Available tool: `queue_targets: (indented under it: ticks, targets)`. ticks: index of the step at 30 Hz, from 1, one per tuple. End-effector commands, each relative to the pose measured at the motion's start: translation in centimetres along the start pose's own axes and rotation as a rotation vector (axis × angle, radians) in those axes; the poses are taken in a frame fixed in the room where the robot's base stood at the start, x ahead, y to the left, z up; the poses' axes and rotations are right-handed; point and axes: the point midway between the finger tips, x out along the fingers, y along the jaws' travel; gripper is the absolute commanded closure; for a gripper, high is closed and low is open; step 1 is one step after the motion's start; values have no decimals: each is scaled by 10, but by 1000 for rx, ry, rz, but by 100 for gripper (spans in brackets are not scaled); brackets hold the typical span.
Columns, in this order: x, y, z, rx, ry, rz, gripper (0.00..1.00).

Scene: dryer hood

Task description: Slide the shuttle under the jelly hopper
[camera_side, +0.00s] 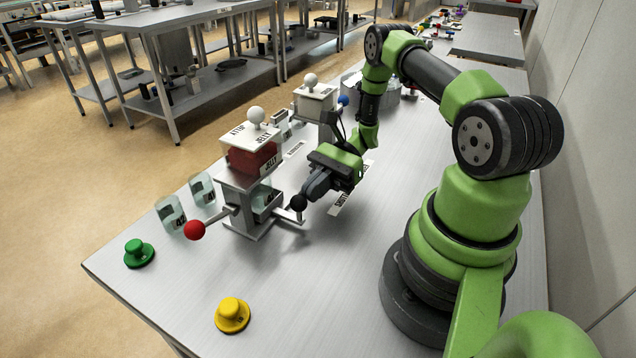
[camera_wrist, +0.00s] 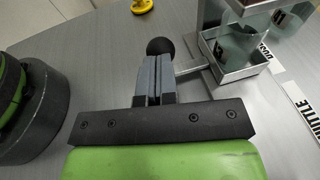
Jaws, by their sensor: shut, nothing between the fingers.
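The jelly hopper (camera_side: 250,152), a grey box with red jelly in its window and a white knob on top, stands on a frame. The shuttle, a grey open tray (camera_wrist: 242,72) holding a clear glass (camera_wrist: 240,46), appears to sit beneath the hopper inside its frame; the tray shows partly in the side view (camera_side: 264,215). A rod runs from the tray to a black ball handle (camera_wrist: 158,46). My gripper (camera_wrist: 155,60) is shut and empty, its fingertips close beside the ball; I cannot tell whether they touch. It also shows in the side view (camera_side: 304,194).
A red-ball lever (camera_side: 194,230) sticks out from the hopper frame. Green (camera_side: 138,252) and yellow (camera_side: 232,315) knobs stand toward the front. Glass beakers (camera_side: 170,214) stand left of the hopper. A second hopper (camera_side: 315,101) stands behind. The table front is mostly clear.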

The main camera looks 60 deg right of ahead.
Motion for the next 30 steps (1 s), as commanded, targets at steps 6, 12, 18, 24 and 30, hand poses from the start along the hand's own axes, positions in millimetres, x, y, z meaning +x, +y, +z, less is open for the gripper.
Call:
queue_targets:
  ticks: [6, 12, 18, 24, 30]
  targets:
    - [-13, 0, 0, -2, 0, -3, 100]
    - [-57, -1, -1, -4, 3, -7, 100]
    - [-102, 0, -1, -3, 3, -4, 100]
    - [-128, 0, -1, -1, 0, 0, 100]
    - [-139, 0, 0, 0, 1, -1, 100]
